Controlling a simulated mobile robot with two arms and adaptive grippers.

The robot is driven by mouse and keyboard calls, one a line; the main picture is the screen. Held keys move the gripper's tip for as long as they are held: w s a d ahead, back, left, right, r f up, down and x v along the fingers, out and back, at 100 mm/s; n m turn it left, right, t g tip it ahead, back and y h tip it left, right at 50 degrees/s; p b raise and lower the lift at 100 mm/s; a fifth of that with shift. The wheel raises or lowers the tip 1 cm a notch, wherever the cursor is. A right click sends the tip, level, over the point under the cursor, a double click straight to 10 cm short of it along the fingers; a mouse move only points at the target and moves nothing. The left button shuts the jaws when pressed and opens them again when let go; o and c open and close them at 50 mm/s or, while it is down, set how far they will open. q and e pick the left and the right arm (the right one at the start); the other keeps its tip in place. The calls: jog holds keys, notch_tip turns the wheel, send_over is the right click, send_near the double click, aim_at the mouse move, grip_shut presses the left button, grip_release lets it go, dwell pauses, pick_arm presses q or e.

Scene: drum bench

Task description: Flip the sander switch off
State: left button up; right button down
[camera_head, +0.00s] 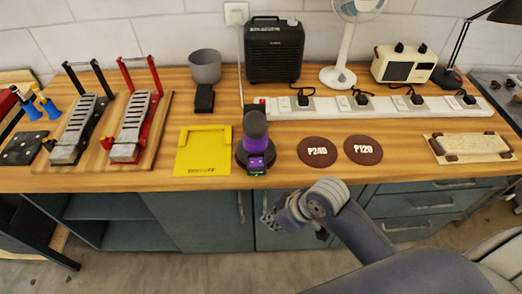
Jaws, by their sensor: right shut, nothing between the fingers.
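The sander (255,130) stands upright on the wooden bench near the front edge, with a grey top, a purple body and a dark round base. A small dark and purple block with a greenish mark (256,166) is at its front; I cannot tell the switch's position. My right gripper (268,216) is in front of the bench, below the sander in the picture and apart from it. It is shut and empty. My left gripper is not in view.
A yellow tray (181,165) lies left of the sander. Two brown discs, P240 (317,152) and P120 (363,150), lie to its right. A white power strip (323,106) with several plugs runs behind. Cabinets (205,215) are under the bench (340,178).

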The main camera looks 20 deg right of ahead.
jog(key=w+d+r+n+y, duration=0.1)
jog(key=w+r, duration=0.3)
jog(key=r, duration=0.4)
jog(key=w+d+r+n+g+y, duration=0.1)
jog(key=w+d+r+n, duration=0.2)
jog(key=r, duration=0.4)
jog(key=w+d+r+n+y, duration=0.1)
jog(key=w+d+r+n, duration=0.2)
jog(key=w+r, duration=0.2)
notch_tip(320, 180, up, 4)
jog(key=shift+f+g+y, duration=0.15)
jog(key=shift+g+y, duration=0.15)
jog(key=shift+g, duration=0.1)
jog(key=p, duration=0.3)
send_over(261, 162)
jog(key=f, duration=0.7)
jog(key=shift+w+a+f, duration=0.1)
jog(key=shift+a+f, duration=0.1)
jog(key=shift+f, duration=0.15)
jog(key=f+p, duration=0.1)
jog(key=f, duration=0.2)
jog(key=shift+d+f, duration=0.3)
jog(key=shift+f, duration=0.35)
